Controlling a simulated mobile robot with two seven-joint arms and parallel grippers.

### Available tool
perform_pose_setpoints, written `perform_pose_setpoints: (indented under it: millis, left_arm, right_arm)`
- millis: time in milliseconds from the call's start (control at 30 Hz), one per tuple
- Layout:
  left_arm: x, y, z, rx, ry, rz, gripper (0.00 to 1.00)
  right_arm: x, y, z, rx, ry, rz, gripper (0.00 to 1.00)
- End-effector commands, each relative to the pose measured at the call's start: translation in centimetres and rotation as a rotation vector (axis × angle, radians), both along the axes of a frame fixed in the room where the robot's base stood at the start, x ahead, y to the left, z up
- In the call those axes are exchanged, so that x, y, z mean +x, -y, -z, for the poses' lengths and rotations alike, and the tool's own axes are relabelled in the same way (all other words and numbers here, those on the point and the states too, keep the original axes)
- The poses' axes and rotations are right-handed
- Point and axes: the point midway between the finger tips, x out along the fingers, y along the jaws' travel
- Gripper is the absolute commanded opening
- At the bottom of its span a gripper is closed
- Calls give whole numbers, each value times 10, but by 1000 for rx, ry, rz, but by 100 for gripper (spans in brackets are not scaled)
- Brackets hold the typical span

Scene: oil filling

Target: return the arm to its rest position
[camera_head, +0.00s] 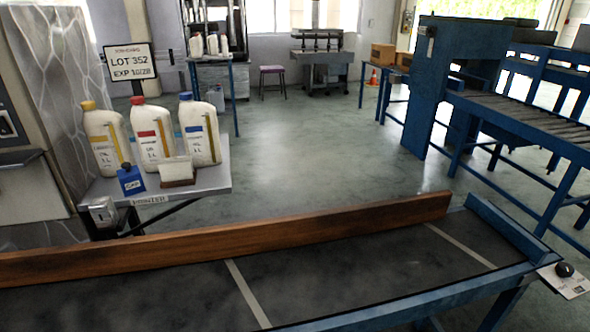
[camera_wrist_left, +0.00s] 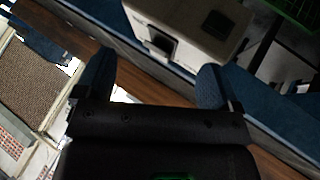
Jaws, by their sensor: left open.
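My left gripper (camera_wrist_left: 153,84) shows only in the left wrist view. Its two dark blue fingers are spread apart, with nothing held between them. Beyond the fingertips is a pale box (camera_wrist_left: 190,25) with a dark knob and a dark square panel, beside a blue rail. Whether a finger touches the box I cannot tell. Neither arm shows in the head view, and my right gripper is in no view.
A conveyor (camera_head: 340,285) with a wooden side board (camera_head: 250,238) crosses the front. A small table (camera_head: 218,180) at left holds three bottles (camera_head: 157,140), a blue tag (camera_head: 131,182) and a stamp-like block (camera_head: 178,172). A roller conveyor (camera_head: 525,120) stands right. The middle floor is clear.

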Motion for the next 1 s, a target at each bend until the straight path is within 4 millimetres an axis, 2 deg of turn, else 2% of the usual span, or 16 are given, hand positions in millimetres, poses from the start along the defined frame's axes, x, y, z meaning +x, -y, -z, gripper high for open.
perform_pose_setpoints:
  millis: [33, 200, 700, 733, 1000]
  left_arm:
    - [-16, -5, 7, 67, -53, 22, 88]
    - [-55, -23, 23, 247, -205, 78, 88]
    - [-134, -61, 30, 534, -513, 154, 88]
    - [-136, -62, 30, 545, -525, 156, 88]
    - [-116, -62, 41, 545, -414, 140, 88]
  right_arm:
    - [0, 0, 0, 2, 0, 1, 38]
    - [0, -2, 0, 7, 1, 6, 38]
    - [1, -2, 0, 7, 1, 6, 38]
    - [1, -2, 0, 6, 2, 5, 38]
    - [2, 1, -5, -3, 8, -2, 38]
